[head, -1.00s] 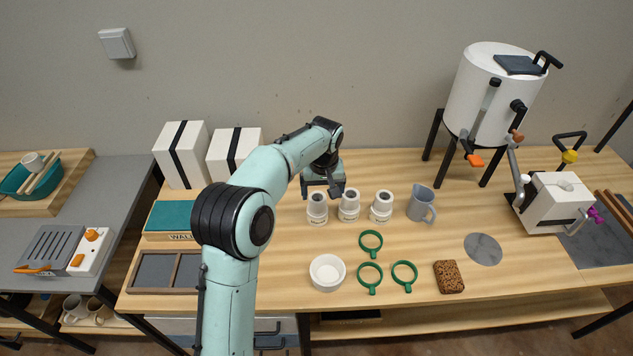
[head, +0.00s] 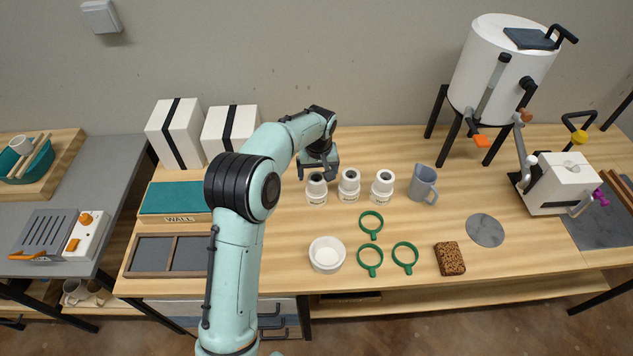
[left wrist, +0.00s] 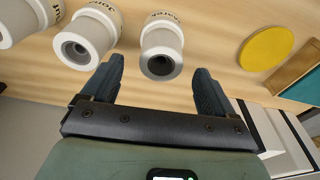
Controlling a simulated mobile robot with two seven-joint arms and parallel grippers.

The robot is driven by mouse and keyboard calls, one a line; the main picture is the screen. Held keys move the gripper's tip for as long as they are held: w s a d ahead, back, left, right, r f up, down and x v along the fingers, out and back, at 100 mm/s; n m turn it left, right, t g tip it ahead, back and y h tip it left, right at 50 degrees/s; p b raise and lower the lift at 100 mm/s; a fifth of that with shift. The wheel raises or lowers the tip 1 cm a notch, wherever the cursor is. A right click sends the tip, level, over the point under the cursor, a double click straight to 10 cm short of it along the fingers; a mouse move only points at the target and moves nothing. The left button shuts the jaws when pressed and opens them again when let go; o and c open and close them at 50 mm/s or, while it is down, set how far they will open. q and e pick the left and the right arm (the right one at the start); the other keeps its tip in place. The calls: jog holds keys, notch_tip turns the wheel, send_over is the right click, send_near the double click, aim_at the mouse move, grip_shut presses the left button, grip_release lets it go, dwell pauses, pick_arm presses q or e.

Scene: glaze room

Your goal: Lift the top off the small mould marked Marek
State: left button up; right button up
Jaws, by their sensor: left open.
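The small mould marked Marek (head: 317,188) is the leftmost of three white moulds in the head view; its label is partly readable in the left wrist view (left wrist: 163,45). It stands upright, with a grey ring and dark hole at its top. My left gripper (head: 319,173) is open just behind it. In the left wrist view the two fingers point towards the mould, one to each side, with nothing held between them. The seam between top and body is hard to make out. My right gripper is not in view.
Two like moulds (head: 349,186) (head: 382,187) stand close to the right, then a grey jug (head: 423,184). Green rings (head: 371,222), a white bowl (head: 327,255) and a brown sponge (head: 449,259) lie in front. White strapped boxes (head: 231,132) stand behind left. A yellow disc (left wrist: 266,47) lies nearby.

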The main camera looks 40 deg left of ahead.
aim_at(316, 180)
pick_arm(q)
jog(key=f, duration=0.4)
jog(key=shift+w+a+f, duration=0.2)
jog(key=shift+w+a, duration=0.05)
jog(key=shift+a, duration=0.1)
jog(key=c, duration=1.1)
jog(key=shift+c, duration=0.2)
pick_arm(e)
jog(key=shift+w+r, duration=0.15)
pick_arm(q)
jog(key=shift+r, duration=0.1)
notch_tip(316, 180, up, 20)
jog(key=p, duration=0.3)
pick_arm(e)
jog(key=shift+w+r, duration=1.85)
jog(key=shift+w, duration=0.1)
